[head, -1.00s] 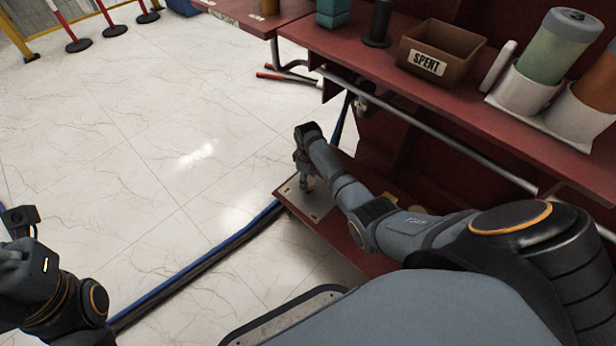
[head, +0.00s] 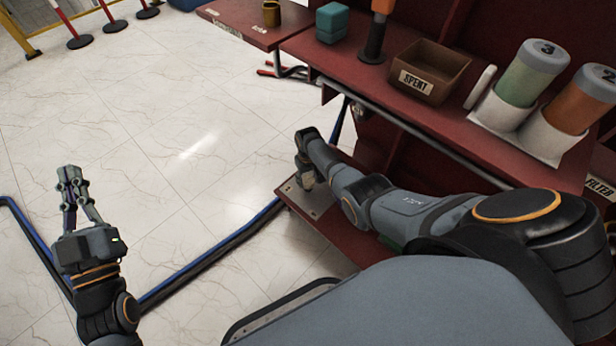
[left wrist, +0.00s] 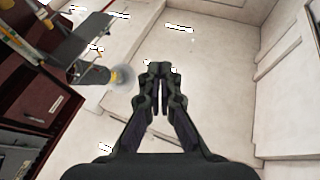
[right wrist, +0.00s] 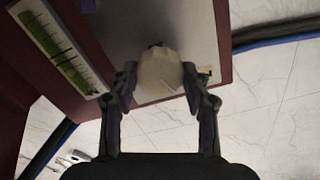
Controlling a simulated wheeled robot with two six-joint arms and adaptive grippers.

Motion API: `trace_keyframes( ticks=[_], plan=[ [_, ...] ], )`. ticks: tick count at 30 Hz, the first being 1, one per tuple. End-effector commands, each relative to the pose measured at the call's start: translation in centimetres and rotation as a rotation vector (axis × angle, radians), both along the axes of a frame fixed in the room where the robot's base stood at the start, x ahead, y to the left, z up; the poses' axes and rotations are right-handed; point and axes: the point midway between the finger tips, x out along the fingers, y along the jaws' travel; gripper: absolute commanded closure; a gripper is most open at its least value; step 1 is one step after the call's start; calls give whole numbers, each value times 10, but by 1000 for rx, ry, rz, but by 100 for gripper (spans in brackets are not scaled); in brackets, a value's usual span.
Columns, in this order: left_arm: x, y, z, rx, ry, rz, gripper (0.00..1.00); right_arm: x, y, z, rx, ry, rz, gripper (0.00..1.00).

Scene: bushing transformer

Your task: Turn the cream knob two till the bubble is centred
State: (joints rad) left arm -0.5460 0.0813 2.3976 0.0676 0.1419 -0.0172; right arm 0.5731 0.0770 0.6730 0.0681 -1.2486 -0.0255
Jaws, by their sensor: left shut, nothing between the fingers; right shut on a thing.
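A cream faceted knob (right wrist: 160,72) stands on a grey metal plate (right wrist: 205,30) in the right wrist view. My right gripper (right wrist: 158,88) is shut on it, one finger on each side. In the head view this gripper (head: 305,178) is at the corner of the low red shelf, over the plate (head: 312,205). A green level vial (right wrist: 62,45) with dark tick marks lies left of the knob. I cannot make out the bubble's position. No number shows on the knob. My left gripper (head: 72,180) is shut and empty above the floor; its fingers show in the left wrist view (left wrist: 158,70).
The red bench (head: 440,120) holds a brown SPENT box (head: 430,72), a teal block (head: 332,22), an orange-and-black tool (head: 377,30) and numbered canisters (head: 531,72). Blue and black hoses (head: 215,255) run along the floor.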

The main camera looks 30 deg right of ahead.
Motion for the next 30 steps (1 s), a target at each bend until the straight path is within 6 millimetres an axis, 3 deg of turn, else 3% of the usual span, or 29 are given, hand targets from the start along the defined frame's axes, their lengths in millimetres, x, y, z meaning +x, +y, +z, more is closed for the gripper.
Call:
trace_keyframes(
  ticks=[6, 12, 21, 30],
  plan=[
    [8, 0, -66, -6, 278, -1, 100, 0, 1, 2, 1, 0, -198, 84],
    [4, 0, -113, -9, 465, -5, 100, 0, 1, 1, 1, 0, -388, 84],
    [-8, -2, -160, -13, 652, -11, 100, 0, 0, 0, 1, 0, -673, 84],
    [-20, -3, -187, -14, 765, -16, 100, 0, 0, 0, 1, -1, -946, 84]
  ],
)
